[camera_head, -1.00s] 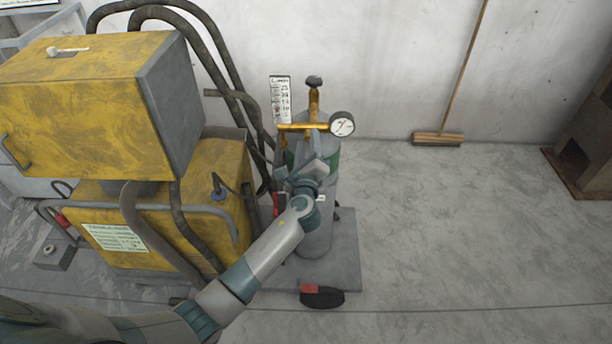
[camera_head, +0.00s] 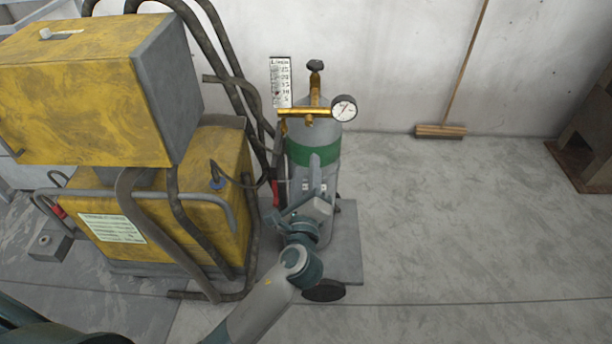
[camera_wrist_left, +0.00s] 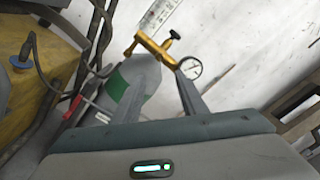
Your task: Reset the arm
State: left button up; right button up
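My left arm comes in from the bottom of the head view. Its gripper (camera_head: 297,178) is in front of the grey gas cylinder (camera_head: 325,240) with the green band, overlapping its body in the picture. In the left wrist view the two fingers stand apart with nothing held between them (camera_wrist_left: 160,88), so the gripper is open. Beyond them is the cylinder (camera_wrist_left: 146,72) with its brass regulator (camera_wrist_left: 155,47) and round gauge (camera_wrist_left: 191,68). In the head view the regulator (camera_head: 300,112) and gauge (camera_head: 343,107) stand clear above the gripper. My right gripper is not seen.
A yellow welding machine (camera_head: 100,90) with thick dark hoses stands left of the cylinder. A broom (camera_head: 440,131) leans on the back wall, and a brown frame (camera_head: 590,150) stands at far right. The floor (camera_head: 450,230) right of the cylinder is open.

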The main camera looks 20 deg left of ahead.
pick_arm(q)
jog(key=shift+s, duration=0.25)
jog(key=shift+f, duration=0.1)
dwell(0.3)
